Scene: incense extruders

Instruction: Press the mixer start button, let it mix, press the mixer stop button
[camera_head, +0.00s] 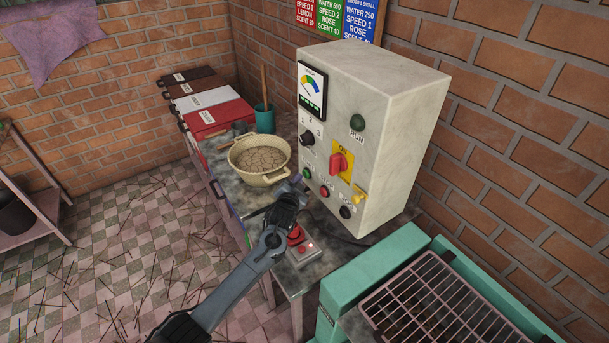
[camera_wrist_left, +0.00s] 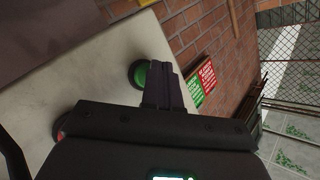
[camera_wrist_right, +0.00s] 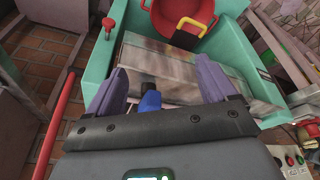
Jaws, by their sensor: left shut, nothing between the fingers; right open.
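The pale control box (camera_head: 380,120) stands on the dark bench. Its front has a green button (camera_head: 306,173), a red button (camera_head: 324,191) and a black button (camera_head: 345,211) in a slanting row; their labels are too small to read. The RUN lamp (camera_head: 357,123) looks dark green. My left gripper (camera_head: 297,184) is shut and empty, close to the green button. In the left wrist view its fingertips (camera_wrist_left: 160,67) overlap the edge of the green button (camera_wrist_left: 140,73); I cannot tell if they touch. My right gripper (camera_wrist_right: 162,82) is open, outside the head view.
A cream bowl (camera_head: 241,170) of brown mix sits left of the box. A teal frame with a pink rack (camera_head: 430,300) is front right. The right wrist view shows a red hopper (camera_wrist_right: 165,18).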

